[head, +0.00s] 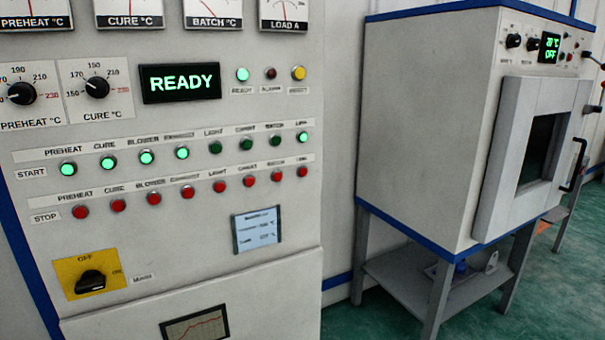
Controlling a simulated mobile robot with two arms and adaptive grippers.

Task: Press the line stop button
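The line stop button (302,171) is a small red round button at the right end of the STOP row on the grey control panel (290,215). Its small label above reads as LINE, though blurred. Directly above it, the green line start button (302,137) ends the START row and is lit bright. Nothing covers the stop button. Neither of my grippers is in view.
Several other red stop buttons (249,181) run to the left in the same row. A yellow-plated rotary switch (90,281) and a READY display (180,83) are on the panel. A white oven (430,120) stands at right on a stand.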

